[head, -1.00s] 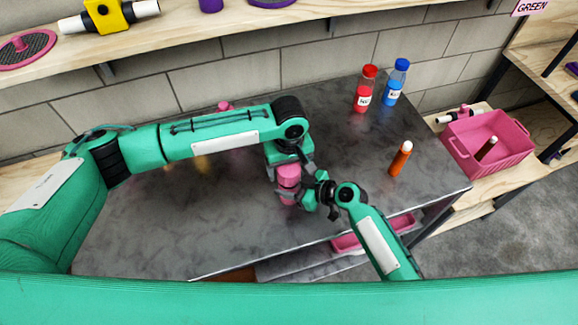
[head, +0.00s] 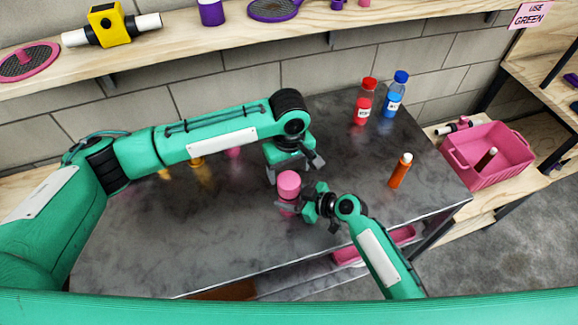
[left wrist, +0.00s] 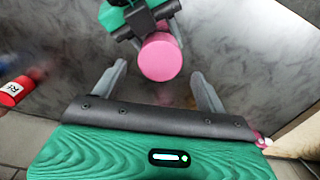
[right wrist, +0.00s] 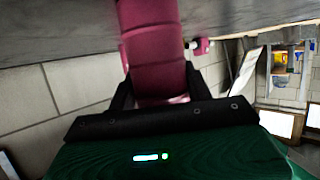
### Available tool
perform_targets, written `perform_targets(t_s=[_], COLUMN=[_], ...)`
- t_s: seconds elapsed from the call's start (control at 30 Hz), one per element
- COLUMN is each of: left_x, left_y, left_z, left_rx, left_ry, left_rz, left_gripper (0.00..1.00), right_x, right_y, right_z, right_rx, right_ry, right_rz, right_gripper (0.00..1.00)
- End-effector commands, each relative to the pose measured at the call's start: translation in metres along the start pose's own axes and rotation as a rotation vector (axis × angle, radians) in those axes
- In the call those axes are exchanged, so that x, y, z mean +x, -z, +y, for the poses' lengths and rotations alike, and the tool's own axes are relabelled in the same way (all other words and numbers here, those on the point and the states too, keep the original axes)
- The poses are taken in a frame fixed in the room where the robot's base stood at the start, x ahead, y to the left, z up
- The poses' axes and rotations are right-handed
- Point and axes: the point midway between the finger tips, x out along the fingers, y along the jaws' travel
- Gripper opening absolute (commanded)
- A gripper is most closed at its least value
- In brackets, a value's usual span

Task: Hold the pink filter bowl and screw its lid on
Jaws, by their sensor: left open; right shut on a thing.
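The pink filter bowl (head: 287,209) stands on the grey worktop, near its front middle. A round pink lid (head: 289,183) is on top of it; I cannot tell how tightly it sits. My right gripper (head: 296,200) is shut around the bowl's side. The right wrist view shows the pink body (right wrist: 157,50) between its fingers. My left gripper (head: 296,171) is open and empty, above and behind the lid. In the left wrist view the lid's flat top (left wrist: 160,57) shows beyond the spread fingers, apart from them.
An orange bottle (head: 400,171) stands upright nearer. A pink crate (head: 461,166) is on a side shelf at right. A wooden shelf (head: 190,41) runs along the wall. The front-left worktop is clear.

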Motion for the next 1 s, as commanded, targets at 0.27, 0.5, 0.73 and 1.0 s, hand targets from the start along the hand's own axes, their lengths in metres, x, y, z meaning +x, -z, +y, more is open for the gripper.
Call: perform_targets(t_s=[0.27,0.5,0.73,1.0], left_x=[-0.011,-0.012,-0.009,0.027], left_y=[0.000,0.000,0.000,0.000], left_z=[0.000,0.000,0.000,-0.001], left_rx=[-0.223,-0.252,-0.251,-0.250], left_ry=[0.001,0.002,0.003,0.006], left_rz=[0.001,0.001,0.000,0.000], left_gripper=[0.74,0.74,0.74,0.74], right_x=[0.000,0.000,0.000,0.000], right_y=[0.000,0.000,0.000,0.000], right_z=[0.000,0.000,0.000,0.000], right_rx=[0.000,0.000,0.000,0.000], right_ry=[0.000,0.000,0.000,0.000], right_rz=[-0.001,-0.001,-0.001,-0.001], right_gripper=[0.00,0.00,0.00,0.00])
